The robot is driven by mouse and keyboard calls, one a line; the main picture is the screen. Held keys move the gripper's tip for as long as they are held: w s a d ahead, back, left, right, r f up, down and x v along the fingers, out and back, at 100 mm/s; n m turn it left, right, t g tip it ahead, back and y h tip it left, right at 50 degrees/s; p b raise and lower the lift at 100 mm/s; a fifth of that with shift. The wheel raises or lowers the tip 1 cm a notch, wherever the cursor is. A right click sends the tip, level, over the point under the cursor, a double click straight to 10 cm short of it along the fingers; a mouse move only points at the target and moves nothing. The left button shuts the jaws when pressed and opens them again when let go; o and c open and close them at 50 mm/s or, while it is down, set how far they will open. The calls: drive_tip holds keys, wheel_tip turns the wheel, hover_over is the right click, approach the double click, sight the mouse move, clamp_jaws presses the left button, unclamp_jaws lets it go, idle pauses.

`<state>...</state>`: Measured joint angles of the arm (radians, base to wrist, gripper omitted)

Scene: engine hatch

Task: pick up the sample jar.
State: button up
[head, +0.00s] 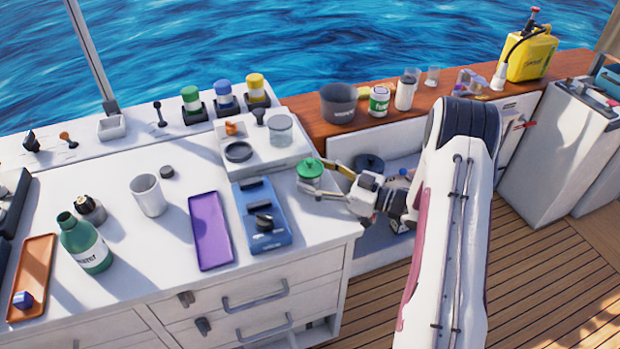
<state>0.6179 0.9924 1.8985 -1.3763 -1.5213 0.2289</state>
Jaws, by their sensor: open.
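No label marks a sample jar, so I cannot tell which vessel it is. A clear, open-topped glass jar (280,129) stands on a raised white tray (268,155) at the counter's back right. Small jars with a green lid (191,98), a blue lid (224,94) and a yellow lid (256,88) sit in black holders along the back edge. My gripper (318,178) is open at the counter's right end, its fingers beside a green, knobbed, lid-like piece (310,168). Whether they touch it is unclear. The gripper is in front of and right of the clear jar.
A black ring-like dish (238,152) lies left of the clear jar. A blue box (262,215), purple tray (210,230), white cup (149,195) and green bottle (84,242) stand on the counter (140,275). A wooden ledge (310,115) with a dark pot (338,102) lies behind.

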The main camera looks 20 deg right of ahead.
sight(315, 168)
drive_tip(key=shift+w+a, duration=0.1)
idle(0.4)
drive_tip(key=c, duration=1.4)
drive_tip(key=shift+r, duration=0.1)
drive_tip(key=shift+c, duration=0.2)
drive_tip(key=shift+r, duration=4.9)
